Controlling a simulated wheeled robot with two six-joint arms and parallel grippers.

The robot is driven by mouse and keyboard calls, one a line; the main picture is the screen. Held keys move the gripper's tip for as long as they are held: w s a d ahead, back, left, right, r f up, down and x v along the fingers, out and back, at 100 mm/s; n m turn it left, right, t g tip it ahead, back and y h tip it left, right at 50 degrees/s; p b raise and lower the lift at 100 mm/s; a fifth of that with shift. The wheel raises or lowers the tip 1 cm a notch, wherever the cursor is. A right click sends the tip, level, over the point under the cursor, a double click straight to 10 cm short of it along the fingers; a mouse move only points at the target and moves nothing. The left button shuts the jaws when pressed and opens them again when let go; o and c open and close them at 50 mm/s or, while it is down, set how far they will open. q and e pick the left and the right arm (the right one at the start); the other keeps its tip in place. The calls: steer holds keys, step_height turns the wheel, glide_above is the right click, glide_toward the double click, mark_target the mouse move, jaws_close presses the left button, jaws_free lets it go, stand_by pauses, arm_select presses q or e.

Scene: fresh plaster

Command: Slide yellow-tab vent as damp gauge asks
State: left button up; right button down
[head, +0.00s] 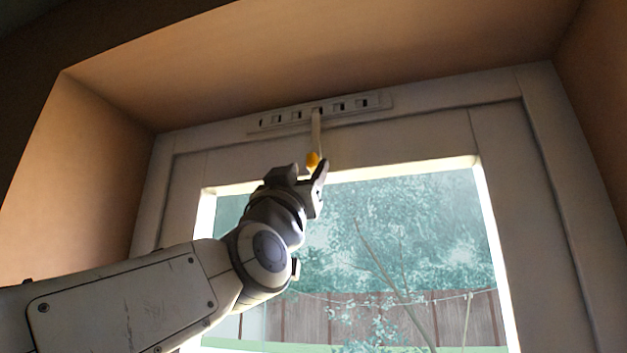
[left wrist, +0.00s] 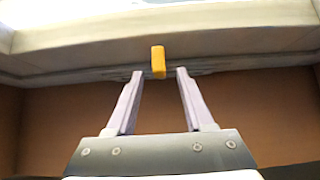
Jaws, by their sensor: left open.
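The vent (head: 290,115) is a pale slotted strip on the top rail of the window frame; several of its slots show dark. A thin pale stem (head: 316,132) hangs from it and ends in a yellow tab (head: 312,160). My left gripper (head: 305,172) is just below the tab in the head view. In the left wrist view the yellow tab (left wrist: 158,62) lies ahead of and between the two open fingertips (left wrist: 155,75); I cannot tell whether it touches them. The damp gauge is not in view. My right gripper is not in view.
The window frame (head: 500,140) surrounds a bright glass pane (head: 400,230) with trees and a fence outside. Plaster walls and a ceiling of the recess (head: 330,50) close in above and at both sides. The space right of my left gripper is free.

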mark_target(310, 164)
arm_select(q)
steer(key=shift+p+x, duration=1.4)
steer(key=shift+x, duration=1)
jaws_close()
